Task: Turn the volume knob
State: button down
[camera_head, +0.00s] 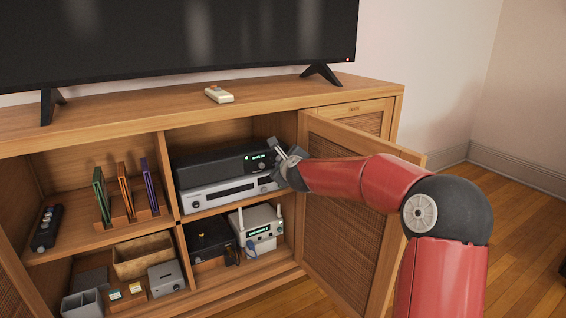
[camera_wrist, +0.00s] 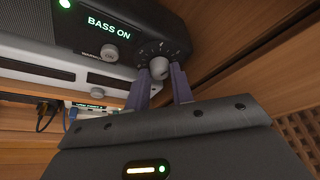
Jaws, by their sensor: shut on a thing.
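The black amplifier (camera_head: 218,166) sits on the upper right shelf of the cabinet, on top of a silver unit (camera_head: 232,192). In the wrist view its lit green display reads "BASS ON" (camera_wrist: 109,26). The round grey knob (camera_wrist: 160,67), with white dial marks around it, is at the right end of the front panel. My gripper (camera_head: 277,149) is at that end of the amplifier. In the wrist view its two fingers stand on either side of the knob and are shut on it. In the head view the gripper hides the knob.
The open cabinet door (camera_head: 345,220) stands close to my arm on the right. The cabinet's side wall is close to the knob. A router (camera_head: 256,222) and a black box (camera_head: 209,240) sit on the shelf below.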

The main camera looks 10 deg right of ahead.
jog(key=c, duration=1.2)
grip_release()
jog(key=b+v, duration=0.2)
jog(key=v, duration=0.6)
jog(key=shift+w+f, duration=0.1)
